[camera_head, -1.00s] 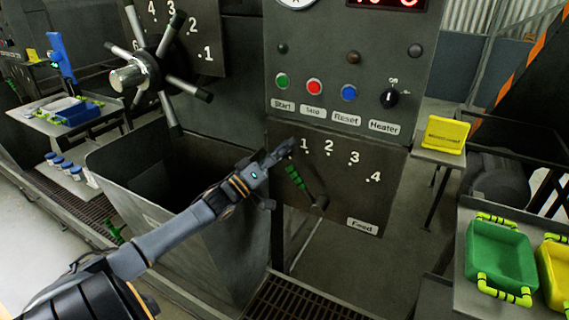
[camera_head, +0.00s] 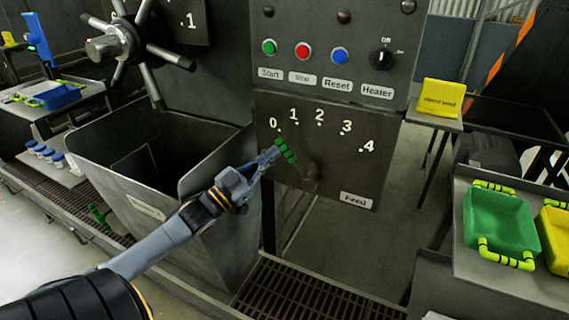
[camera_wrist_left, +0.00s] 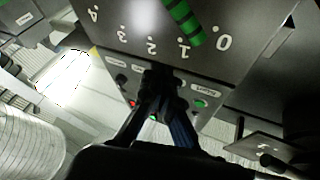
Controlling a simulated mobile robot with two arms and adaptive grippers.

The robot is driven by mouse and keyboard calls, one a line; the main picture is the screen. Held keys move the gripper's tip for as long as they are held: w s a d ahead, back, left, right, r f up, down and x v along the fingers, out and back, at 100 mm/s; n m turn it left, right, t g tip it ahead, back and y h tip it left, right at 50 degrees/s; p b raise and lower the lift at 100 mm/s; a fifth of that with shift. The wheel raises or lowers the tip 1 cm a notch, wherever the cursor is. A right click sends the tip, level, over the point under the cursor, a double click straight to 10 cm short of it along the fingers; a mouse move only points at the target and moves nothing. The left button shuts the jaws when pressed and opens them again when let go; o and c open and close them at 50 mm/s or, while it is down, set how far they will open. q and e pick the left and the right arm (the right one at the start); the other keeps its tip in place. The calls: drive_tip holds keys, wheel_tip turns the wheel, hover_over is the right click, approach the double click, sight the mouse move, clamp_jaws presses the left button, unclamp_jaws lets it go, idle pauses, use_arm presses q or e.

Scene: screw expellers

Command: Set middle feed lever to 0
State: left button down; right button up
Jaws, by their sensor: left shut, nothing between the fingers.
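The feed panel (camera_head: 330,165) carries marks 0 to 4 above a Feed label. Its lever has a green-banded grip (camera_head: 286,150) pointing up and left from its pivot, toward the low-number end. In the left wrist view the green grip (camera_wrist_left: 184,20) points near 0 and 1; its exact setting is unclear. My left gripper (camera_head: 274,155) is shut and empty at the left side of the grip; contact cannot be told. In the left wrist view its fingertips (camera_wrist_left: 162,78) lie over the panel, apart from the grip's end. My right gripper is not in view.
A control box with buttons and a Heater knob (camera_head: 382,58) sits above the panel. A spoked wheel (camera_head: 125,40) and an open metal hopper (camera_head: 160,200) stand at left. A green tray (camera_head: 500,222) and a yellow sign (camera_head: 441,97) are at right.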

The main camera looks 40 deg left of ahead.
sight(285, 154)
use_arm(q)
drive_tip(key=s+d+f+m+b, duration=0.2)
drive_tip(key=s+f+m, duration=0.1)
drive_tip(key=m, duration=0.4)
drive_tip(key=w, duration=0.3)
drive_tip(key=w+a+r+p, duration=0.1)
drive_tip(key=w, duration=0.5)
drive_tip(key=shift+a+r, duration=0.15)
drive_tip(key=shift+r, duration=0.05)
drive_tip(key=shift+s+a+f, duration=0.1)
drive_tip(key=shift+a+f, duration=0.15)
drive_tip(key=shift+a, duration=0.1)
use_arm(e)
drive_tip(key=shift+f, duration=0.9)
